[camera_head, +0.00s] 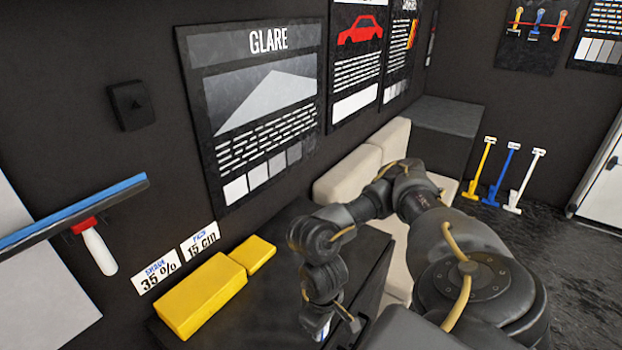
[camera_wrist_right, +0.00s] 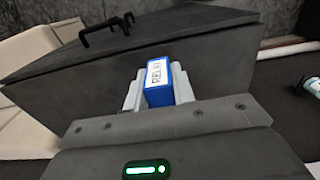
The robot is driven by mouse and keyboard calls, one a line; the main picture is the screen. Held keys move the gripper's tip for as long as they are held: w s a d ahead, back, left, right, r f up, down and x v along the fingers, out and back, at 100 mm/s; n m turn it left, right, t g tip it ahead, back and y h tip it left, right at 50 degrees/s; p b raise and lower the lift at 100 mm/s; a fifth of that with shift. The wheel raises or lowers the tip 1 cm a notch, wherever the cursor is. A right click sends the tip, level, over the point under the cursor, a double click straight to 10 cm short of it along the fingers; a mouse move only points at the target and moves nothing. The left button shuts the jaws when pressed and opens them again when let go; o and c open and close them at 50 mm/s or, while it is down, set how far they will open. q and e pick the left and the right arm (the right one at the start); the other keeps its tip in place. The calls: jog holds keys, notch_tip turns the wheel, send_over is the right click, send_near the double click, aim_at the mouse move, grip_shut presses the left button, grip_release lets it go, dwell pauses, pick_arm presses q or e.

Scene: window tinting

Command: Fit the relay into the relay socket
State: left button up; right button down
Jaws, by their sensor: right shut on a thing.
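The relay (camera_wrist_right: 160,82) is a blue block with a white label reading "RELAY". In the right wrist view it sits between the two pale fingers of my right gripper (camera_wrist_right: 158,88), which is shut on it. In the head view my right gripper (camera_head: 325,326) hangs low at the bottom centre, beside the dark cabinet, with a small blue and white patch at its end. The relay socket cannot be made out in either view. My left gripper is not in view.
A dark cabinet (camera_head: 290,240) stands against the wall and bears two yellow blocks (camera_head: 202,296). In the wrist view a black handle (camera_wrist_right: 106,30) shows on a dark box-like surface. Cream seating (camera_head: 345,175) lies behind my right arm. A squeegee (camera_head: 95,245) is at the left.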

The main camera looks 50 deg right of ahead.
dwell(0.3)
jog(key=shift+s+a, duration=0.1)
jog(key=shift+s, duration=0.1)
jog(key=w+a+f+n+b, duration=0.2)
jog(key=w+a+n+b, duration=0.1)
jog(key=w+a+b, duration=0.3)
jog(key=w+a+r+n+b, duration=0.1)
jog(key=w+a+r+b, duration=0.4)
jog(key=w, duration=0.4)
jog(key=shift+a+n+b, duration=0.4)
jog(key=shift+a+b, duration=0.25)
jog(key=shift+b, duration=0.25)
